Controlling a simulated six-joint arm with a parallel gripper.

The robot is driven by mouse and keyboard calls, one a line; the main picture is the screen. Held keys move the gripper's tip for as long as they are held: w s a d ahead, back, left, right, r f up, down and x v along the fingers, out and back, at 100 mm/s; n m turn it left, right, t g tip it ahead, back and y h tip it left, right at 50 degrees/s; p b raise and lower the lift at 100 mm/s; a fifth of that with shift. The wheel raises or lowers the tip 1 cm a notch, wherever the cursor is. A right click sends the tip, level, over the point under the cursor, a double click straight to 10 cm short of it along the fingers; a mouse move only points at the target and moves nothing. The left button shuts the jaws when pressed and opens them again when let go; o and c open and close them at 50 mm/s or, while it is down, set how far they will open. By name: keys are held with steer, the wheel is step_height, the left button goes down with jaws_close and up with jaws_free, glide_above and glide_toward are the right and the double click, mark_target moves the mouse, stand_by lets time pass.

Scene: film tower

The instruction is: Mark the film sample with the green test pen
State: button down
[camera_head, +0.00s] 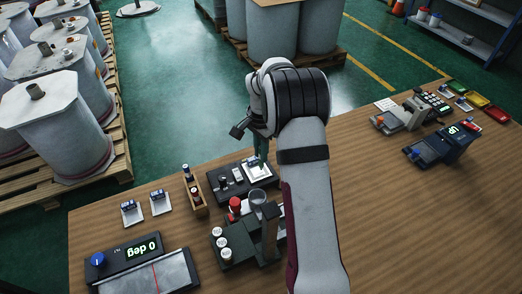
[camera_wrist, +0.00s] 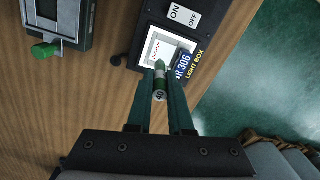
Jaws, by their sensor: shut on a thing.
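My gripper (camera_wrist: 163,88) is shut on the green test pen (camera_wrist: 160,80), which has a pale end label reading "40". The pen points down at the film sample (camera_wrist: 154,47) on the lit white panel of the black light box (camera_wrist: 154,17). I cannot tell whether its tip touches the film. A red squiggle shows on the sample, left of the pen. In the head view my gripper (camera_head: 261,152) is over the light box (camera_head: 222,186), above its bright panel (camera_head: 258,174); the pen is hard to make out there.
A wooden pen rack (camera_head: 196,207) with other pens stands left of the light box. A dark holder with white-capped pots (camera_head: 224,252) is in front, partly behind my arm. A device with a digital display (camera_head: 145,262) is front left. The table's middle right is clear.

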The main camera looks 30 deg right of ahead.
steer(key=shift+a, duration=1.25)
stand_by(1.1)
step_height(320, 180, up, 7)
stand_by(0.7)
